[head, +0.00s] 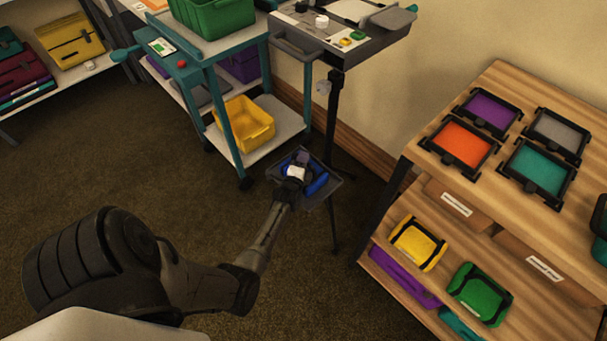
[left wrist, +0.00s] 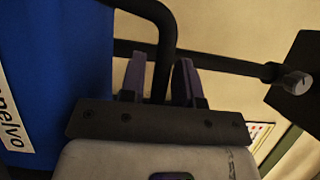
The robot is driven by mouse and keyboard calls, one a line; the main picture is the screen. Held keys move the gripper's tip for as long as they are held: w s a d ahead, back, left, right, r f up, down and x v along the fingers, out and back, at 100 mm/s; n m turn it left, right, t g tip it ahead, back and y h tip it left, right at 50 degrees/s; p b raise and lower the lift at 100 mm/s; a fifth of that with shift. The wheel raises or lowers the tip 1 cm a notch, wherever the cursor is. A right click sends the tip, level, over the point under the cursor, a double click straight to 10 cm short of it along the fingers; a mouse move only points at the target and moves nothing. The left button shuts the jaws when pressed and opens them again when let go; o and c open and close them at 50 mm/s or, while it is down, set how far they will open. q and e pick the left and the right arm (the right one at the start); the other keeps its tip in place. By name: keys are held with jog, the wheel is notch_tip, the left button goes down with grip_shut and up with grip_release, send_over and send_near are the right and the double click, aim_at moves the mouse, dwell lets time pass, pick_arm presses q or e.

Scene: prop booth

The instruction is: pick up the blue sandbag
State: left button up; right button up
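The blue sandbag (head: 318,184) lies on a small dark tray (head: 331,192) low on a stand, partly hidden by my left gripper. In the left wrist view the sandbag (left wrist: 60,65) fills the left side, with a white label cut off by the frame. My left gripper (head: 302,158) reaches over the tray. In the left wrist view its purple-grey fingers (left wrist: 161,72) stand apart with a black curved handle (left wrist: 164,45) between them. A narrow gap seems to show beside the left finger; I cannot tell whether the right finger touches. My right gripper is not in view.
A teal cart (head: 239,152) with a yellow bin (head: 248,124) stands just left of the tray. A dark stand pole (head: 334,115) rises close behind it. A wooden shelf (head: 425,181) with coloured items stands to the right. The carpet at left is open.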

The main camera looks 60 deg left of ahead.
pick_arm(q)
grip_shut()
dwell(1.0)
jog(key=shift+r, duration=0.25)
